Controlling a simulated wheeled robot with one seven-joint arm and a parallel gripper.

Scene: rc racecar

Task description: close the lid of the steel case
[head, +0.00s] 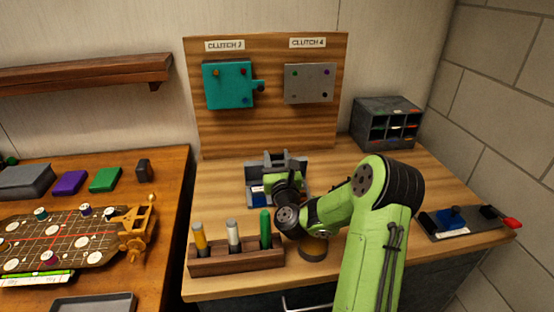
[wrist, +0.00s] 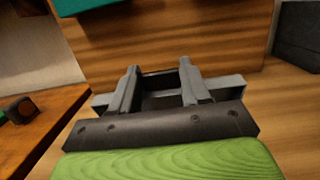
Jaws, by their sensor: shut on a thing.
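The grey steel case (head: 256,200) stands at the middle of the bench before the wooden board, with something blue and white inside. My arm and hand hide much of it. My gripper (head: 279,162) reaches over the case from the front. In the wrist view, the two grey fingers of my gripper (wrist: 159,78) point away toward the board, with a dark piece between them. They are shut on what seems to be the case's lid; its edges are hard to tell from the fingers, and its angle is unclear.
A wooden rack (head: 235,258) with several upright tools stands in front, left of my arm. A dark round piece (head: 313,250) lies beside it. A pigeonhole box (head: 388,106) stands at the back right. A grey plate with a blue block (head: 455,216) lies at right.

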